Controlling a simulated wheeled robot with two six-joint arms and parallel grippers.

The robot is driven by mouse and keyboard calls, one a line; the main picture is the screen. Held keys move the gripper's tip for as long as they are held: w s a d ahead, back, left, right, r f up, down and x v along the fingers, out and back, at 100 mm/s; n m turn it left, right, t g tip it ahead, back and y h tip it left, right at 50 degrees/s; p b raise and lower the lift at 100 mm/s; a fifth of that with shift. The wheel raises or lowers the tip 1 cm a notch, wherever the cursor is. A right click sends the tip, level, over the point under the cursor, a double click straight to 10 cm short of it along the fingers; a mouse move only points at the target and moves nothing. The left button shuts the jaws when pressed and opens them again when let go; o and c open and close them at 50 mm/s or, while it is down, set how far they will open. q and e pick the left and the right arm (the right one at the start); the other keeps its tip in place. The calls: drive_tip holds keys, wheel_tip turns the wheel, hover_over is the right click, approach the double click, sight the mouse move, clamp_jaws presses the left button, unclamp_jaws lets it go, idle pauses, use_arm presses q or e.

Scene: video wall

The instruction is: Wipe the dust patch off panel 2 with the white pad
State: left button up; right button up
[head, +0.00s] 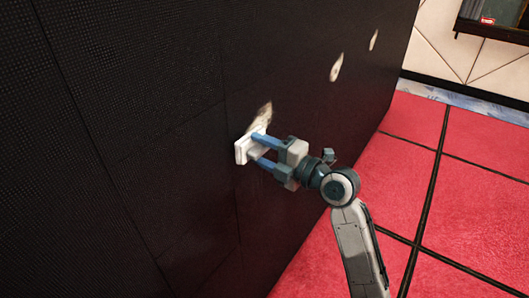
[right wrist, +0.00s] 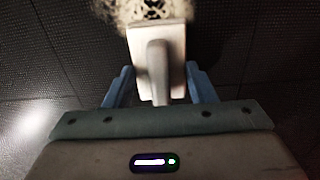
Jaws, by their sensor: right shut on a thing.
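The white pad (head: 243,150) is a flat block with a handle, held up at the black panel wall (head: 170,90). My right gripper (head: 261,150) is shut on it. In the right wrist view the blue fingers of my right gripper (right wrist: 160,74) stand on either side of the handle of the white pad (right wrist: 157,38). A pale dust patch (head: 264,113) lies on the wall just above the pad; the dust patch (right wrist: 120,10) also shows past the pad's far edge in the right wrist view. I cannot tell whether the pad touches the wall. My left gripper is out of view.
Two more pale patches, a nearer one (head: 336,67) and a farther one (head: 374,40), lie on the wall farther along to the right. No panel numbers show. The red floor (head: 405,190) is clear at the right.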

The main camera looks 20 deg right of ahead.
drive_tip(key=shift+w+a, duration=0.3)
drive_tip(key=shift+w, duration=0.05)
